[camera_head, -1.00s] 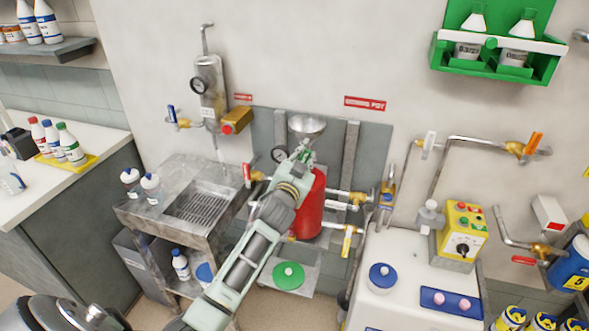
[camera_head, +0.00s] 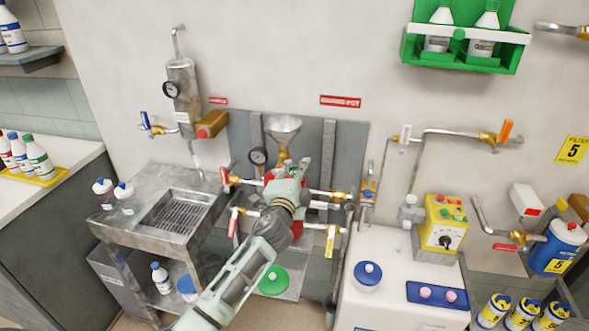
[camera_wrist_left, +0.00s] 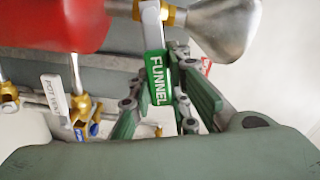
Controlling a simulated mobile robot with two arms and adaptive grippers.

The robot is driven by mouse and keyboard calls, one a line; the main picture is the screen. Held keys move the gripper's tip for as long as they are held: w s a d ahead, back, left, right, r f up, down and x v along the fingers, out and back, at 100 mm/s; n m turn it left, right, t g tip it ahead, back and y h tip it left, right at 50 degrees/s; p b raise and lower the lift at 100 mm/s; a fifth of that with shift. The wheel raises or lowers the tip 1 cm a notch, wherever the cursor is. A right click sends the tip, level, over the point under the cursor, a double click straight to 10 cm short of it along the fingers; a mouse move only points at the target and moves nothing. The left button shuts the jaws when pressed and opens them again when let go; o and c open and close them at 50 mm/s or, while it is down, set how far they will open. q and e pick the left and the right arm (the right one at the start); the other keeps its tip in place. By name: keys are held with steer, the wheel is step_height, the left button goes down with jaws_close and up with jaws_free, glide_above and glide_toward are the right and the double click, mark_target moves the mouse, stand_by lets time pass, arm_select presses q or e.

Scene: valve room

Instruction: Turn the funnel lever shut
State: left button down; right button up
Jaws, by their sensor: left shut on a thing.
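The funnel lever (camera_wrist_left: 157,78) is a flat green handle lettered FUNNEL with a white end. In the left wrist view it joins a brass fitting below the metal funnel (camera_wrist_left: 222,35). My left gripper (camera_wrist_left: 158,88) is shut on this lever, with one finger on each side of it. In the head view the left gripper (camera_head: 298,172) is just below and right of the funnel (camera_head: 284,128), in front of the red tank (camera_head: 297,229). The gripper hides the lever there. My right gripper is in neither view.
A pressure gauge (camera_head: 258,156) is left of the funnel. A red-handled valve (camera_head: 225,177) and a yellow lever (camera_head: 330,242) flank the tank closely. A steel sink bench (camera_head: 170,211) stands left, and a white cabinet (camera_head: 388,245) with a yellow control box (camera_head: 440,226) stands right.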

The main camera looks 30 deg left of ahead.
arm_select(q)
steer(key=shift+d+f+m+b, duration=0.1)
steer(key=shift+f+m+b, duration=0.1)
steer(key=shift+f+m, duration=0.45)
steer(key=shift+d+f+m+b, duration=0.15)
steer(key=shift+f+m, duration=0.1)
steer(key=shift+m, duration=0.7)
steer(key=shift+a+f, duration=0.1)
steer(key=c, duration=1.6)
jaws_free()
steer(key=v, duration=1.2)
